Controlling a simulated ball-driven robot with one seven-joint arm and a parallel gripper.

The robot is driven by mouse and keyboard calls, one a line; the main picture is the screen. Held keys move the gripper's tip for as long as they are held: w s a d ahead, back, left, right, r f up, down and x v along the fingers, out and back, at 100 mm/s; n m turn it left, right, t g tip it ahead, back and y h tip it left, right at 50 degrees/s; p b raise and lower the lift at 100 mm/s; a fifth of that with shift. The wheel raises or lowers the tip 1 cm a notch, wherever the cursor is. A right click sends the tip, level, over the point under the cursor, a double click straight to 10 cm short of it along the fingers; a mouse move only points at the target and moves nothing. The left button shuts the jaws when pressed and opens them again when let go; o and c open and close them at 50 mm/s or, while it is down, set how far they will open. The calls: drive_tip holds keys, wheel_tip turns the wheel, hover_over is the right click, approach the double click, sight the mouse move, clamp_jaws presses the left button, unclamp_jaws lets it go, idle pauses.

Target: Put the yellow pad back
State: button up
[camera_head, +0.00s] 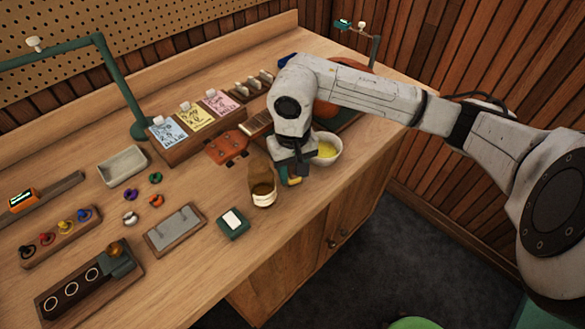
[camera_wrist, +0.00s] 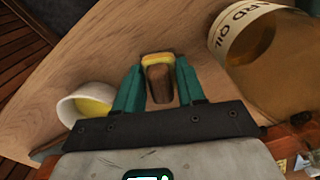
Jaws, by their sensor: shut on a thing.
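The yellow pad (camera_wrist: 158,60) is a small brown wooden block with a yellow face at its far end. My gripper (camera_wrist: 158,85), with teal fingers, is shut on the block's sides. In the head view the yellow pad (camera_head: 294,181) shows just below my gripper (camera_head: 289,170), near the front edge of the workbench, between the oil bottle and the white bowl. My wrist hides most of the block there. I cannot tell whether the pad touches the bench.
The amber oil bottle (camera_head: 262,187) stands close left of my gripper, and the white bowl (camera_head: 331,149) with yellow contents close right. A rack of blue, yellow and pink cards (camera_head: 195,122) stands behind. A green block (camera_head: 233,223) lies in front. Bare bench (camera_head: 300,215) shows near the front edge.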

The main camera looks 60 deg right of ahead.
sight(292, 168)
drive_tip(key=shift+f, duration=0.2)
drive_tip(key=o, duration=1.1)
drive_tip(key=shift+r, duration=0.1)
drive_tip(key=shift+r+p, duration=0.25)
drive_tip(key=shift+p, duration=0.05)
wheel_tip(292, 168, up, 12)
drive_tip(key=b, duration=0.2)
drive_tip(key=shift+b, duration=0.35)
drive_tip(key=shift+f, duration=0.1)
